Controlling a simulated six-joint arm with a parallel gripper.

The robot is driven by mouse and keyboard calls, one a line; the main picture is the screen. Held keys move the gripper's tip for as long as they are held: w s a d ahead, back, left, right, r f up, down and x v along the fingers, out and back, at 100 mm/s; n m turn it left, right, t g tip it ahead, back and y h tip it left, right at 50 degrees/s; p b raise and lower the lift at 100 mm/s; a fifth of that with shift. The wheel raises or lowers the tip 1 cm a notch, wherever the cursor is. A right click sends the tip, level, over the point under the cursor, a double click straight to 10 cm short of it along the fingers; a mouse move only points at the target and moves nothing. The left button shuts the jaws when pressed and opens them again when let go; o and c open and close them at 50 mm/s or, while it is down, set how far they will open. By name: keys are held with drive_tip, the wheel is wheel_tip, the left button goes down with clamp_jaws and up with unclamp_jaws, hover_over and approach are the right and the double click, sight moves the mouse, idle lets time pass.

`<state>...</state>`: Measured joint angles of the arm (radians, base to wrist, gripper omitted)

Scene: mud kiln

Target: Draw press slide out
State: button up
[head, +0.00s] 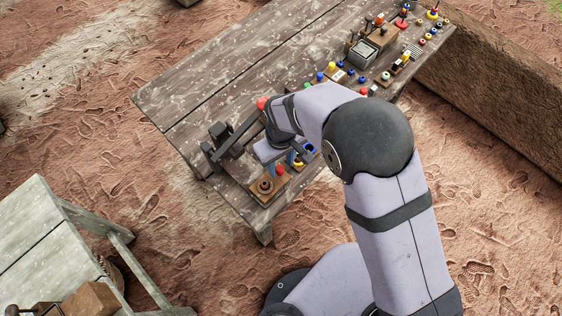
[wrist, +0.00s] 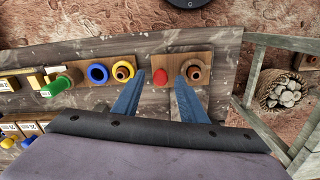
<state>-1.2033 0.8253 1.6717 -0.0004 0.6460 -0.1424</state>
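A dark press-like frame (head: 228,142) stands at the left end of the wooden bench, with a lever arm running up to a red knob (head: 262,103). I cannot tell which part is its slide. My gripper (head: 281,163) is right of the frame, pointing down over the bench's near edge. In the wrist view my gripper (wrist: 160,84) has its two blue fingers apart. A red round piece (wrist: 160,76) shows between the fingertips, and I see no contact with it. A wooden block with a brown ring (head: 265,187) is beside it; it also shows in the wrist view (wrist: 194,72).
Several coloured knobs and a grey box (head: 362,53) fill the bench's right end. A pale table (head: 35,235) stands at lower left. The bench's far left is clear.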

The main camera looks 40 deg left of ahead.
drive_tip(key=shift+r+b, duration=0.7)
drive_tip(key=shift+r, duration=2.15)
drive_tip(key=s+d+f+m+g+h, duration=0.1)
drive_tip(key=s+d+f, duration=0.1)
drive_tip(key=d, duration=0.5)
drive_tip(key=s+d+f+m+h, duration=0.1)
drive_tip(key=s+d, duration=0.1)
drive_tip(key=d, duration=0.5)
drive_tip(key=w+d+r+m+y, duration=0.1)
drive_tip(key=w+d+r+m, duration=0.25)
drive_tip(key=d, duration=0.55)
drive_tip(key=w+d+r+m+t, duration=0.1)
drive_tip(key=w+d+r+m, duration=0.3)
drive_tip(key=d, duration=0.6)
drive_tip(key=w+d+r+m+y, duration=0.1)
drive_tip(key=w+d+r+m, duration=0.1)
drive_tip(key=d+m, duration=0.55)
wheel_tip(320, 180, down, 22)
drive_tip(key=d+n+b, duration=0.1)
drive_tip(key=b, duration=2.1)
drive_tip(key=shift+w+d+n, duration=0.15)
drive_tip(key=shift+d+n, duration=0.15)
